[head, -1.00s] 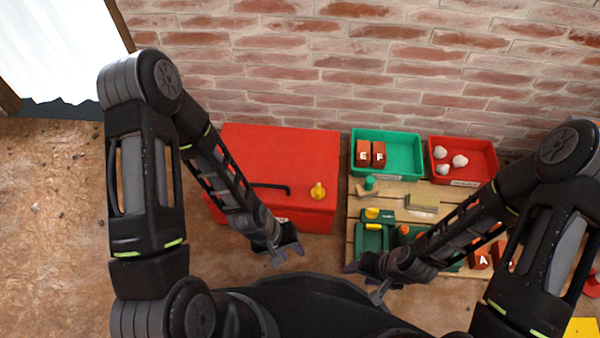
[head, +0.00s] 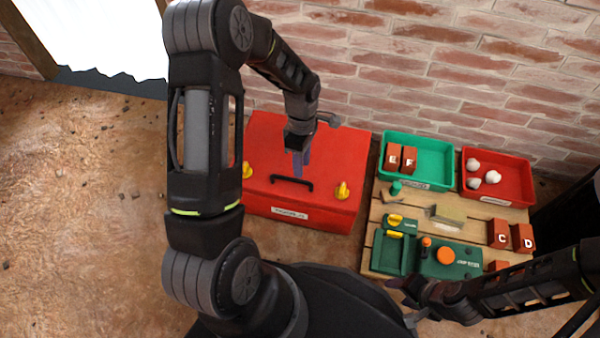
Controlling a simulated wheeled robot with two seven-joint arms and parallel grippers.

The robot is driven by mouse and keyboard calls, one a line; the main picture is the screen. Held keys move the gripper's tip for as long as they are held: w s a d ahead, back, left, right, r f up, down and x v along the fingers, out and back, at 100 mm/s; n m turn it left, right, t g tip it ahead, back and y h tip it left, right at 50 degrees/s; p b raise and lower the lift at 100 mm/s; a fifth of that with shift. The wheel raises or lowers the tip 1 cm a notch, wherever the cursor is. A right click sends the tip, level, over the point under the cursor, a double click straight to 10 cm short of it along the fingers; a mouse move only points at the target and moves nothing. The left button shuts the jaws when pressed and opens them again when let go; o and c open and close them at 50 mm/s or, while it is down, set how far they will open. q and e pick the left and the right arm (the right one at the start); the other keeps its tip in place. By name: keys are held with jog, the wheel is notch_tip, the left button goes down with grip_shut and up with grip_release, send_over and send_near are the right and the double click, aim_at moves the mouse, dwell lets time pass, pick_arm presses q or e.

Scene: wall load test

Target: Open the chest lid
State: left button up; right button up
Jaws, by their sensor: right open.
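The red chest (head: 330,200) stands on the ground by the brick wall, its lid closed. A black bar handle (head: 291,182) is on the lid near the front, with yellow latches at the left (head: 247,170) and right (head: 342,190). My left gripper (head: 299,166) points down over the lid, just behind the handle. I cannot tell whether its fingers are apart or touch the lid. My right gripper (head: 402,300) is open and empty in front of the wooden pallet, away from the chest.
The wooden pallet (head: 470,222) right of the chest carries a green tray (head: 430,165) with bricks E and F, a red tray (head: 510,185) with white lumps, a green device (head: 440,258), and bricks C (head: 500,235) and D (head: 522,237).

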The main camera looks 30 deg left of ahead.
pick_arm(q)
jog(key=shift+w+a+r+n, duration=0.1)
jog(key=shift+a+r+n, duration=0.35)
jog(key=shift+a, duration=0.15)
jog(key=shift+w+a+r+n, duration=0.1)
jog(key=shift+a+r+n, duration=0.35)
jog(key=shift+a, duration=0.15)
jog(key=shift+f, duration=0.1)
jog(key=f+b, duration=0.1)
jog(key=f, duration=0.1)
jog(key=s+f+b, duration=0.1)
jog(key=f, duration=0.2)
jog(key=f+b, duration=0.1)
jog(key=f, duration=0.1)
jog(key=shift+s+d+f, duration=0.25)
jog(key=shift+d+f, duration=0.05)
jog(key=shift+c, duration=0.3)
grip_shut()
